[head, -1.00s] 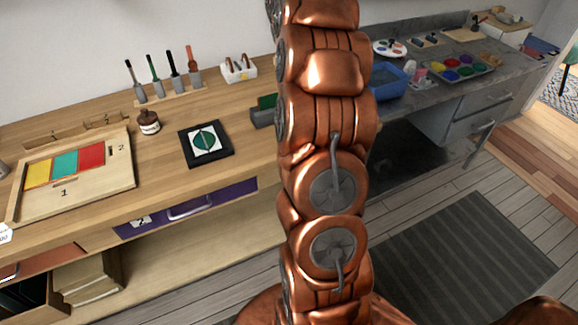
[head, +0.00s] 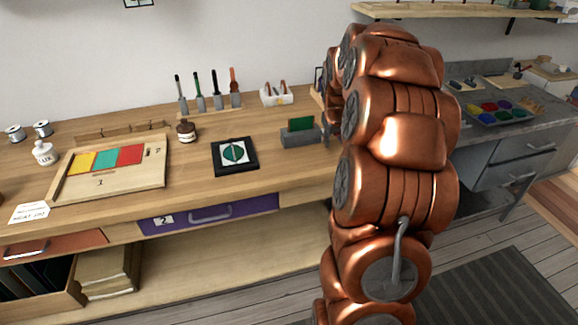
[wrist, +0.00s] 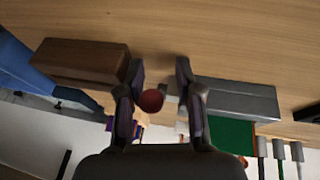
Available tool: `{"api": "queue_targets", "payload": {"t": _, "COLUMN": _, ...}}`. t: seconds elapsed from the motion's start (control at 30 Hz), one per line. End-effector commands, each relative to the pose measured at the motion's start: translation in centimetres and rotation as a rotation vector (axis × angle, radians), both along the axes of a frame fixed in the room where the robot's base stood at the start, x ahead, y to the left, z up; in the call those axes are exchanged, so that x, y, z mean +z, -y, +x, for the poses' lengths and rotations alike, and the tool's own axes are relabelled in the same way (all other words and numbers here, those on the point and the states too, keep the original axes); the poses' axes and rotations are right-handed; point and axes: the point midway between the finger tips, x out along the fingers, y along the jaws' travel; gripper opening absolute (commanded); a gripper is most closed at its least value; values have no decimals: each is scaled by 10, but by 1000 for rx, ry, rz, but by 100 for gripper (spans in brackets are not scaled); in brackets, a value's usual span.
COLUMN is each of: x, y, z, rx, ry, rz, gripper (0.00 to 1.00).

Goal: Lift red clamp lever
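In the wrist view, a round red knob (wrist: 152,100), apparently the end of the clamp lever, shows between the two fingers of my gripper (wrist: 158,90). The fingers are apart. The knob appears close to the left finger, with a gap towards the right finger. A short grey piece shows beside the knob. A long grey block (wrist: 237,98) lies just right of the right finger, with a green panel (wrist: 232,135) by it. In the head view, the grey block (head: 301,138) holds the green panel (head: 301,123) upright; my arm hides my gripper and the red knob.
A brown block (wrist: 82,60) is close to the left finger in the wrist view. On the wooden bench stand a black-framed leaf tile (head: 235,155), a brown bottle (head: 186,131), a tool rack (head: 209,105) and a white holder (head: 276,95). Bare wood lies in front of the grey block.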

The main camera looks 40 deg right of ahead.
Motion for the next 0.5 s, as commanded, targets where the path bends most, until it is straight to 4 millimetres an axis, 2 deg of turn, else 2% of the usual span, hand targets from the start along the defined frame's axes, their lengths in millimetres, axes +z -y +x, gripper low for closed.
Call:
{"api": "queue_targets", "payload": {"t": 0.37, "x": 46, "y": -17, "z": -14, "rx": 4, "ry": 6, "rz": -2, "gripper": 33}}
{"api": "queue_targets", "payload": {"t": 0.5, "x": 70, "y": -24, "z": -22, "rx": 3, "ry": 6, "rz": -2, "gripper": 33}}
